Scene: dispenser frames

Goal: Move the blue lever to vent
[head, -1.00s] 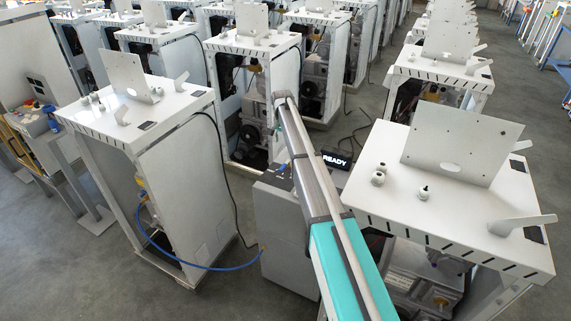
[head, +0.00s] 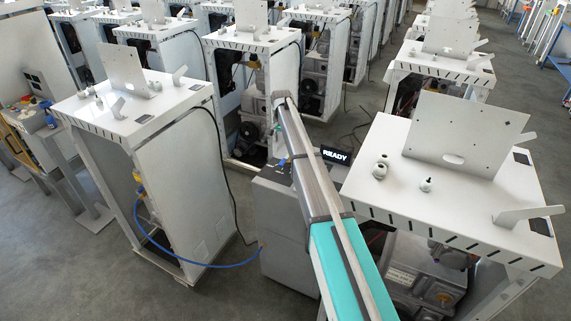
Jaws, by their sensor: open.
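A small blue part (head: 283,163), which looks like the blue lever, sits on top of the grey box (head: 273,181), just left of my arm. It is too small to tell which way it points, and no vent marking can be read. My gripper cannot be made out beyond the arm's far end.
A white dispenser frame (head: 150,120) stands left of the box and another (head: 380,205) close on the right. A blue hose (head: 165,250) runs from the left frame to the box. More frames stand behind. Grey floor is open at the lower left.

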